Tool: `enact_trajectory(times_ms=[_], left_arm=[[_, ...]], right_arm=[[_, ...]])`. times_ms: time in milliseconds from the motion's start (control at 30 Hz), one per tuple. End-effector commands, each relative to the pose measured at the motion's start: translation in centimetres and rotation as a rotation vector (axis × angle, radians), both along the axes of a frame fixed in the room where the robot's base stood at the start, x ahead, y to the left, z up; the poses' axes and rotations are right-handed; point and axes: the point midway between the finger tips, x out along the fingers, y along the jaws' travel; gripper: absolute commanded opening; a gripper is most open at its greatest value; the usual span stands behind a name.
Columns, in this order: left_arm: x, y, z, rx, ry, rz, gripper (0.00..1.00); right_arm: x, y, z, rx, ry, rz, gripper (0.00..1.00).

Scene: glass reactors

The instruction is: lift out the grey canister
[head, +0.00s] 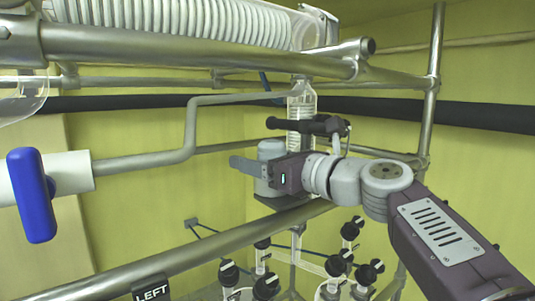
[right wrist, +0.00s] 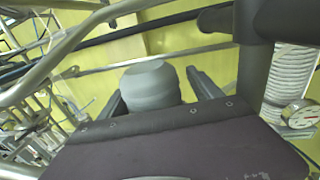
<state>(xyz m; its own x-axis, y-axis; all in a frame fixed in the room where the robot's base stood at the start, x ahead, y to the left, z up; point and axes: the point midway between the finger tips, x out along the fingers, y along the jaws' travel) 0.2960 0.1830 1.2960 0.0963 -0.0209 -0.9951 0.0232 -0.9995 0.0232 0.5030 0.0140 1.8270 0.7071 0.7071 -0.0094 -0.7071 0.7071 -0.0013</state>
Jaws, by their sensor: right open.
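The grey canister (head: 270,150) is a rounded-top grey cylinder on a small dark support beyond the front rail. My right gripper (head: 246,165) reaches it from the right, and one finger crosses in front of its body. In the right wrist view the canister (right wrist: 150,84) sits between the two spread fingers of my right gripper (right wrist: 155,88). The jaws are open, with one finger on each side. The far finger is hidden in the head view, and I cannot tell if either finger touches the canister. My left gripper is not in view.
A clear ribbed glass column (head: 301,103) stands just behind the canister, with a dark bar (head: 305,125) beside it. A metal front rail (head: 200,252) runs below. Several black-knobbed valves (head: 265,286) sit lower down. A blue-handled valve (head: 32,195) is at left.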

Motion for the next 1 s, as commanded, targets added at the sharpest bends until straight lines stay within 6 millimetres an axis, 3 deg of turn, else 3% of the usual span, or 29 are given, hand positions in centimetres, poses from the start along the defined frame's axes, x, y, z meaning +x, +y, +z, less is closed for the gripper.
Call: enact_trajectory(times_ms=[200, 267, 467, 833, 1000], left_arm=[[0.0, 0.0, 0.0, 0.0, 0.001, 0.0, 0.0], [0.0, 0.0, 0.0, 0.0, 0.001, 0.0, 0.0], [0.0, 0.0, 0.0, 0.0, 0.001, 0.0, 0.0], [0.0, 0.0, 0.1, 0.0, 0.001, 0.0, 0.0], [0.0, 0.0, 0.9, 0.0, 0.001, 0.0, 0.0]], right_arm=[[0.1, 0.1, -0.1, 0.0, -0.001, -0.001, 0.74], [0.1, 0.1, -0.1, 0.0, -0.001, -0.001, 0.6], [0.1, 0.1, -0.1, -0.001, -0.001, 0.0, 0.06], [0.2, 0.2, 0.0, -0.001, 0.001, 0.0, 0.05], [0.2, 0.2, 2.0, -0.001, -0.004, 0.001, 0.05]])
